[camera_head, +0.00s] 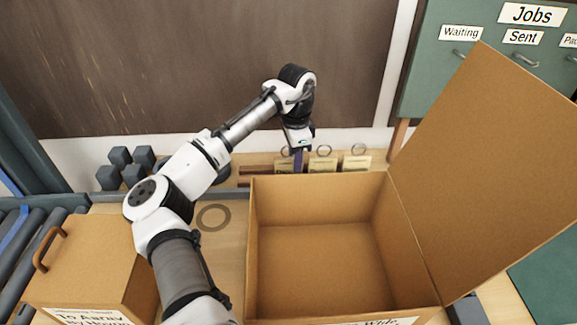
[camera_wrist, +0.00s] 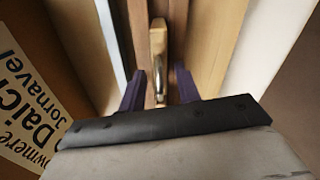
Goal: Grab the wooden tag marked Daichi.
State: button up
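Several wooden tags with metal rings stand in a row behind the open box; two show to the right of my gripper, a middle tag (camera_head: 322,164) and a right tag (camera_head: 357,162). A left tag (camera_head: 283,166) is partly hidden by my gripper (camera_head: 298,160). Their writing is too small to read. In the wrist view, a label reading "Daichi Jornavel" (camera_wrist: 32,120) is on a brown surface at the left, outside my fingers. My gripper (camera_wrist: 160,88) is open, with a narrow tan, metallic-looking piece (camera_wrist: 158,60) between its dark fingers. Gaps show on both sides.
A large open cardboard box (camera_head: 318,265) stands in front of the tags, its flap (camera_head: 490,170) raised at right. A smaller closed box (camera_head: 85,265) stands at left. Dark dumbbell-like weights (camera_head: 125,165) and a flat ring (camera_head: 213,217) lie near my arm. A green cabinet (camera_head: 450,80) is at back right.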

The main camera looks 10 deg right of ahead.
grip_shut()
